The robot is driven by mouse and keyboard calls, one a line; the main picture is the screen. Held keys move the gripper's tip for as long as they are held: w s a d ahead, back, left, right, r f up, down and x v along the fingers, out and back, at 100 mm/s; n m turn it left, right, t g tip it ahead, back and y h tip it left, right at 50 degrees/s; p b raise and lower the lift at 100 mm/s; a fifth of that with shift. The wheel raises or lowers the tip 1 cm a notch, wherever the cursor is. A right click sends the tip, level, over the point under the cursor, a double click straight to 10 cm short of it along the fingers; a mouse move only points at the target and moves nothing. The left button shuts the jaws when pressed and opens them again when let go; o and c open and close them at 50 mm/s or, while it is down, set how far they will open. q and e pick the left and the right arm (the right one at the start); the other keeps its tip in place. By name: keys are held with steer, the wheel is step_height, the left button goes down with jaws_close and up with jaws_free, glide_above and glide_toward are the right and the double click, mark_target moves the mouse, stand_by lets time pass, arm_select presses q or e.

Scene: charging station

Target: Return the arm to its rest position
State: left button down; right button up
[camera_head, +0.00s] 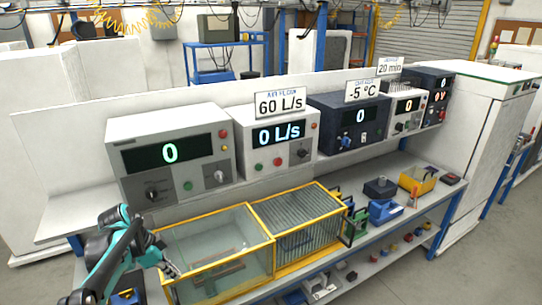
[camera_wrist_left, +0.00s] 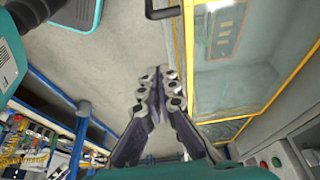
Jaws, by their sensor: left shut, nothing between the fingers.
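My left arm comes in at the lower left of the head view. Its left gripper (camera_head: 172,270) is beside the left end of the yellow-framed glass box (camera_head: 222,240). In the left wrist view the fingers of the left gripper (camera_wrist_left: 159,78) meet at the tips, shut and empty. The glass box (camera_wrist_left: 225,75) is just to their right there, with grey floor on the left. I cannot tell whether the gripper touches the box. My right gripper is in neither view.
A workbench carries a second yellow-framed box with dark slats (camera_head: 300,225) and small tools. Several display units stand behind, including the air flow unit (camera_head: 278,140) reading 0 L/s. A white cabinet (camera_head: 480,130) is at the right. Grey floor (camera_wrist_left: 110,50) is open beside the gripper.

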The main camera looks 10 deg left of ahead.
arm_select(q)
steer(key=s+d+f+n+t+y+b, duration=0.1)
steer(key=s+d+f+n+b, duration=0.2)
steer(key=d, duration=0.3)
steer(key=s+d+f+n+t+y+b, duration=0.1)
steer(key=s+d+f+n+t+b, duration=0.1)
steer(key=s+d+f+n+b, duration=0.1)
steer(key=s+d+f+n+t+y+b, duration=0.1)
steer(key=s+d+f+n+b, duration=0.2)
steer(key=s+d, duration=0.4)
steer(key=shift+d+n+t+b, duration=0.3)
steer(key=shift+d+n+b, duration=0.4)
steer(key=shift+d+b, duration=0.1)
steer(key=shift+s, duration=0.1)
